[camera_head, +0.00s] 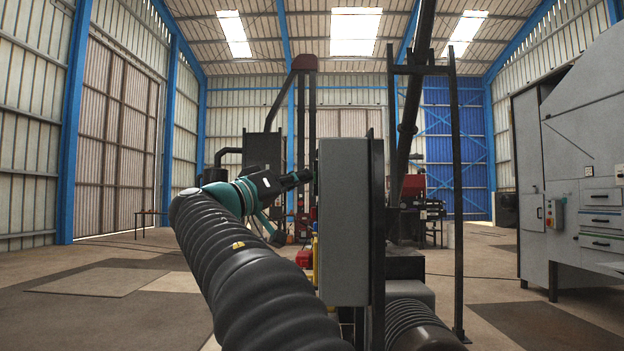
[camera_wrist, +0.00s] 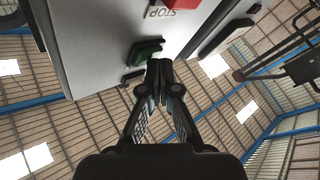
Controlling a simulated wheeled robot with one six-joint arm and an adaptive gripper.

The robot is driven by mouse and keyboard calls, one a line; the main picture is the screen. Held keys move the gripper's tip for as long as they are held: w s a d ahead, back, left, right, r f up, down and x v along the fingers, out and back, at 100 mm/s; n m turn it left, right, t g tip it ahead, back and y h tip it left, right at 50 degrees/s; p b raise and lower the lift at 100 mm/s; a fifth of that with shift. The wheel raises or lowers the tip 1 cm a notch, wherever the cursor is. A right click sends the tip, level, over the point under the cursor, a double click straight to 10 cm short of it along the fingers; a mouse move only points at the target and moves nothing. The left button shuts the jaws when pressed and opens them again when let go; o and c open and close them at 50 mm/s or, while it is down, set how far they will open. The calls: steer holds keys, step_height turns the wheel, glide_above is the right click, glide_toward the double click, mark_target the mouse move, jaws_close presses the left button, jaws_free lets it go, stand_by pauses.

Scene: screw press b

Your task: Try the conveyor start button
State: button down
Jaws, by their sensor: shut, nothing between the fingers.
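My gripper (camera_wrist: 160,72) is shut and empty, its two fingertips together. In the wrist view the tips are at the lower right edge of a green button (camera_wrist: 145,51) on a light grey control box (camera_wrist: 95,40). I cannot tell whether they touch it. A red button (camera_wrist: 181,3) with the word STOP beside it is at the top edge, partly cut off. In the head view my gripper (camera_head: 305,176) is close to the left side of a grey box (camera_head: 343,220). The face with the buttons is hidden there.
A dark post frame (camera_head: 458,200) stands right of the box. A large grey cabinet (camera_head: 585,160) with drawers is at the far right. Red and black machines (camera_head: 415,200) stand behind. The floor on the left (camera_head: 100,290) is open, with flat dark mats.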

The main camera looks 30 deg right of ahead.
steer(key=shift+w+a, duration=0.45)
steer(key=shift+a, duration=0.25)
steer(key=shift+w+a, duration=0.1)
steer(key=shift+w+a+p, duration=0.4)
steer(key=shift+w+a, duration=0.25)
steer(key=shift+a, duration=0.35)
steer(key=shift+w+a+p, duration=0.35)
steer(key=shift+w+a, duration=0.3)
steer(key=shift+a, duration=0.35)
steer(key=shift+f, duration=0.1)
